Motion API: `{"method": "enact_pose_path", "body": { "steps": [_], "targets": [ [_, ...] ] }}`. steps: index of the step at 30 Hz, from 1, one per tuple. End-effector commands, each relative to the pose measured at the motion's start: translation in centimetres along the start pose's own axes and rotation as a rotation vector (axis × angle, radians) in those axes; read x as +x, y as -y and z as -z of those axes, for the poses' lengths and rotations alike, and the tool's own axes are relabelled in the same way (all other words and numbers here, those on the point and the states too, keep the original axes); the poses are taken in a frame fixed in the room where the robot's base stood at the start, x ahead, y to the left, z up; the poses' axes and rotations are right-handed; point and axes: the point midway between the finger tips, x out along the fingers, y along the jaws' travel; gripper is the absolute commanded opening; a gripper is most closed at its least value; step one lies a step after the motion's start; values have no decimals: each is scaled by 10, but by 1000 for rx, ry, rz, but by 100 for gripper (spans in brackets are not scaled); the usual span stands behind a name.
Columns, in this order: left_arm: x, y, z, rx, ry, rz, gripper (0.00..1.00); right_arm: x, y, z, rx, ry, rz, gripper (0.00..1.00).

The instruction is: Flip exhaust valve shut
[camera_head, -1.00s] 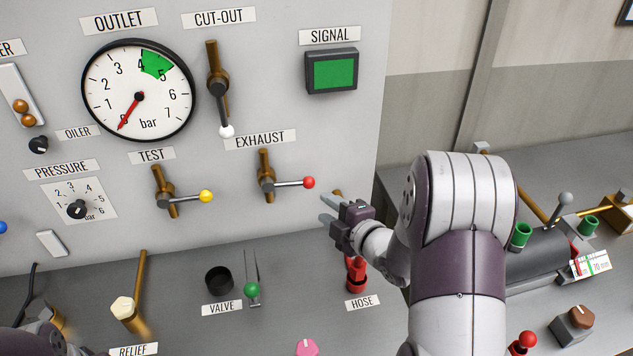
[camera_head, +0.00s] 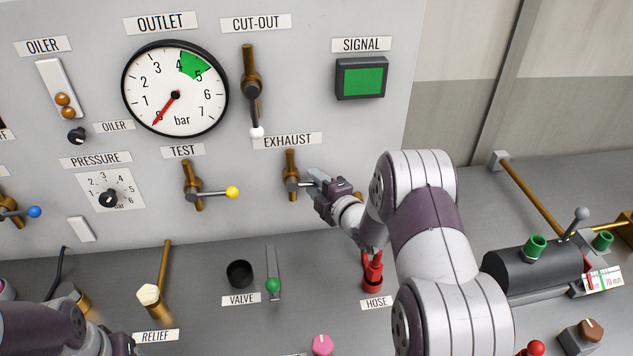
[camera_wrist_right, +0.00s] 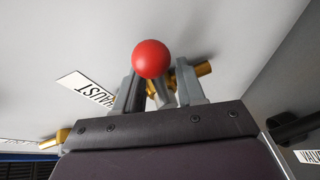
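The exhaust valve (camera_head: 291,168) is a brass fitting on the grey panel under the EXHAUST label (camera_head: 287,140). Its lever points right, roughly level, and its end is hidden behind my right gripper (camera_head: 316,180) in the head view. In the right wrist view the lever's red ball knob (camera_wrist_right: 151,58) shows at the fingers of my right gripper (camera_wrist_right: 160,82). The fingers stand apart on either side of the lever, with a gap visible between them. Part of my left arm shows at the lower left; its fingers cannot be made out.
The test valve (camera_head: 192,186) with a yellow knob is to the left, and the cut-out valve (camera_head: 250,80) is above. The red hose fitting (camera_head: 372,272) stands on the bench below my right arm. The signal lamp (camera_head: 361,78) shows green. The outlet gauge needle (camera_head: 167,108) points near zero.

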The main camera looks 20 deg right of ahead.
Motion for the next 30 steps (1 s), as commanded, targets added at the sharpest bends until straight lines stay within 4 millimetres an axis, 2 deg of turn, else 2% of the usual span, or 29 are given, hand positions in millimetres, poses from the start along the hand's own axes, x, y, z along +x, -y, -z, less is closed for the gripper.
{"method": "enact_pose_path", "body": {
  "steps": [6, 7, 10, 11, 16, 20, 26, 27, 29, 30],
  "targets": [
    [0, 0, 0, 0, 0, 0, 68, 0, 0, 0, 0, 0, -1, 39],
    [0, 0, 0, 0, 0, 0, 68, 0, 0, 0, 0, 0, -1, 33],
    [0, 0, 0, 0, 0, 0, 68, 0, 0, 0, 0, 0, 0, 0],
    [0, 0, 0, 0, 0, 0, 68, 0, 0, 0, 0, 0, 0, 0],
    [2, 0, 0, 0, 0, 0, 68, 0, 0, 0, -12, 2, 3, 0],
    [10, 0, -1, 0, 0, 0, 68, 0, -5, 1, -95, 19, 34, 0],
    [8, 0, -1, 0, 0, 0, 68, -1, -7, 1, -103, 22, 41, 0],
    [8, 0, -1, 0, 0, 0, 68, -1, -7, 1, -103, 22, 41, 21],
    [8, 0, -1, 0, 0, 0, 68, -1, -7, 1, -102, 22, 41, 39],
    [8, 0, -1, 0, 0, 0, 68, -1, -7, 1, -102, 22, 41, 39]
  ]
}}
